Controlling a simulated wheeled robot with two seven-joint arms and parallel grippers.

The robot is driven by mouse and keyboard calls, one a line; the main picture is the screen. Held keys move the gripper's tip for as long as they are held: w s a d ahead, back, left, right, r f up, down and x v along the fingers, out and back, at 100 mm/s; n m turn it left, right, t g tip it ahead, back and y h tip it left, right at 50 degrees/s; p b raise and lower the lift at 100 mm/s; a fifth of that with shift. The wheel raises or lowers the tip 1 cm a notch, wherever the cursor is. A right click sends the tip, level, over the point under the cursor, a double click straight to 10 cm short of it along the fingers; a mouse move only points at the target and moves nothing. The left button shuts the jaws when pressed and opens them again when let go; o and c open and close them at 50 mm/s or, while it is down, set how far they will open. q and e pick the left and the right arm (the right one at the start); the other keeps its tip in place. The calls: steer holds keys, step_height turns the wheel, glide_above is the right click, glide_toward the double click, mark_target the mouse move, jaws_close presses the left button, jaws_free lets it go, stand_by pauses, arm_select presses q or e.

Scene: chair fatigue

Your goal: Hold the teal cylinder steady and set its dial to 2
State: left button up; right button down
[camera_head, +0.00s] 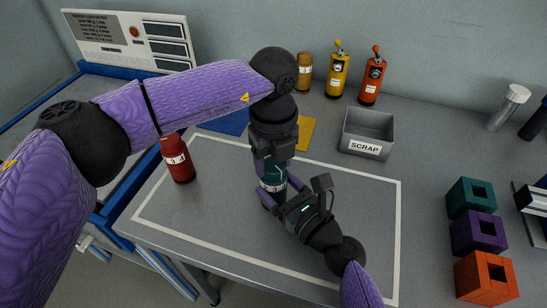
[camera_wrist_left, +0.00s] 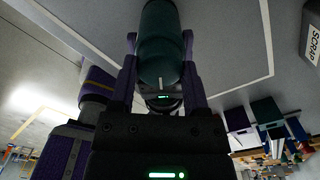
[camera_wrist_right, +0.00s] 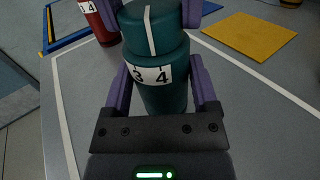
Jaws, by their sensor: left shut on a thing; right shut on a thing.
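The teal cylinder (camera_head: 273,178) is roughly upright inside the white outline on the table, partly hidden by both grippers. My left gripper (camera_head: 273,165) comes from above and is shut on its upper part, the dial. My right gripper (camera_head: 279,199) comes from the lower right and is shut on the body below the number band. In the right wrist view, the teal cylinder (camera_wrist_right: 160,97) shows 3 and 4 on its white band. The dial's white line points between them. The left wrist view shows the teal dial (camera_wrist_left: 158,45) between purple fingers.
A red cylinder (camera_head: 179,165) stands left of the teal one. A grey SCRAP bin (camera_head: 367,133), yellow (camera_head: 337,75) and red-orange (camera_head: 372,80) bottles stand behind. Teal, purple and orange holed blocks (camera_head: 487,280) line the right. A yellow mat (camera_wrist_right: 250,37) lies behind.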

mark_target(273, 164)
arm_select(q)
steer(key=m, duration=1)
steer(key=shift+m, duration=2.1)
steer(key=o, duration=1.3)
step_height(273, 164, up, 12)
steer(key=shift+r, duration=0.1)
arm_select(e)
jaws_free()
